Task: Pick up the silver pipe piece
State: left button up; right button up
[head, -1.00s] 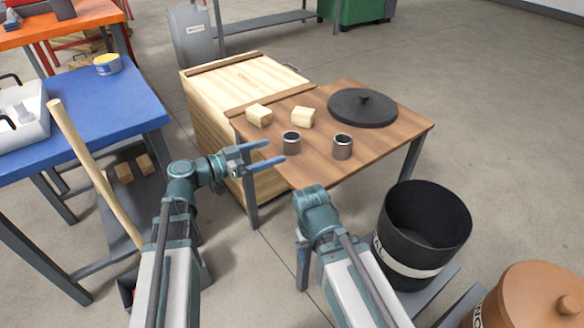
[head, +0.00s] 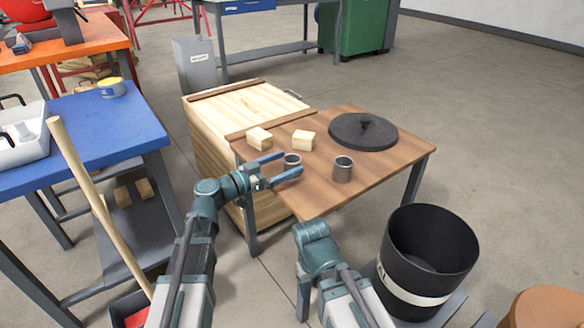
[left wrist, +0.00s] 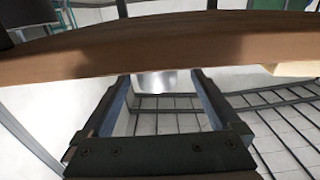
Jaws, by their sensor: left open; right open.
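Two short silver-grey pipe pieces stand upright on the brown wooden table (head: 385,172). The left pipe piece (head: 292,158) is by the table's front left part, and the right pipe piece (head: 343,170) stands apart from it. My left gripper (head: 293,163) is open, its two blue fingers reaching over the table edge on either side of the left pipe piece in the head view; contact cannot be told. In the left wrist view the open fingers (left wrist: 162,78) flank a pale silver patch that I cannot identify. My right gripper (head: 303,280) hangs low in front of the table, open.
Two pale wood blocks (head: 259,139) and a black round lid (head: 363,132) lie farther back on the table. A wooden crate (head: 235,108) adjoins it at left. A black bucket (head: 430,255) stands at front right, and a blue table (head: 90,135) at left.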

aim_at(298, 157)
pick_arm(q)
jog(key=shift+w+d, duration=0.15)
jog(key=shift+d, duration=0.05)
jog(key=x, duration=0.5)
jog(key=shift+d+r, duration=0.15)
jog(key=shift+r, duration=0.05)
jog(key=shift+c, duration=0.2)
grip_shut()
jog(key=shift+r, duration=0.1)
